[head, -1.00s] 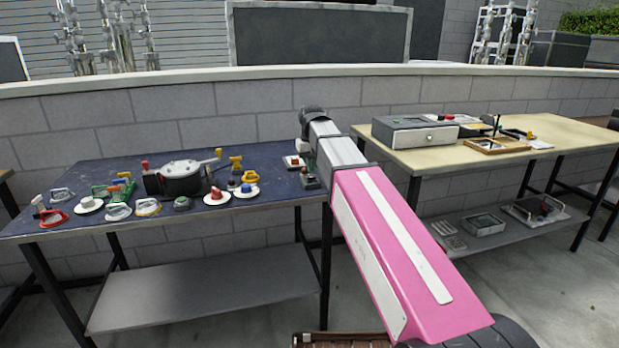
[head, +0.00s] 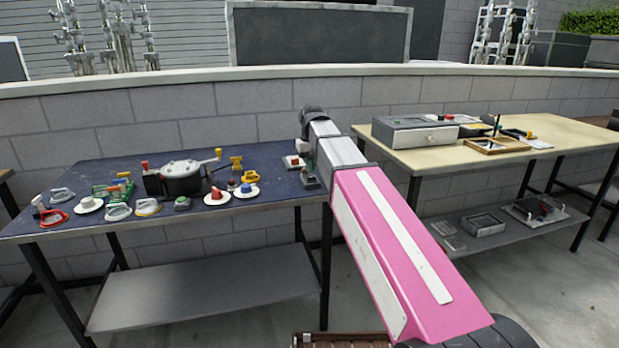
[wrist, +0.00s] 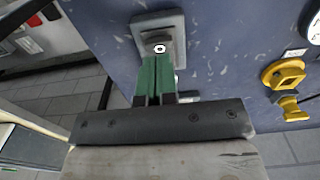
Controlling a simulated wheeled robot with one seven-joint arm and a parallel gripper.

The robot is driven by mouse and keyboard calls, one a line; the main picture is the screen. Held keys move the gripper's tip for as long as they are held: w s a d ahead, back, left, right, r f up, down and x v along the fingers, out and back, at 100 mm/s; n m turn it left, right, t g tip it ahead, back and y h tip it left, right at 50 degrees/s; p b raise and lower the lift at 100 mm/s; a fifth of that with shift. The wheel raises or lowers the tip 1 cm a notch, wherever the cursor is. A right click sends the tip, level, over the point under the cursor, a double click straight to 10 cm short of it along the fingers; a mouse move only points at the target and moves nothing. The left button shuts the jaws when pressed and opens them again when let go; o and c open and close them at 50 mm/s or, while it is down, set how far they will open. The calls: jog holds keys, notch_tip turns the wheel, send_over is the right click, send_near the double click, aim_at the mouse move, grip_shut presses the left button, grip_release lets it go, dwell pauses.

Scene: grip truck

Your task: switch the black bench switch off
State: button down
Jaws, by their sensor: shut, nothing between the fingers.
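The black bench switch (head: 310,183) sits near the right end of the blue bench, partly behind my arm in the head view. In the wrist view the switch (wrist: 172,28) has a grey base plate and a dark raised part with a white ring mark. My gripper (wrist: 157,60) has green fingers, pressed together with nothing between them. The fingertips are right by the dark part of the switch; I cannot tell if they touch it. In the head view the fingers are small and mostly hidden by my arm.
A red switch on a white base (head: 291,162) stands close by on the left. A yellow object (wrist: 284,74) lies farther off in the wrist view. A wooden table (head: 410,160) stands right.

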aim_at(311, 177)
jog(key=shift+f, duration=1.25)
dwell(1.0)
jog(key=shift+r, duration=3.5)
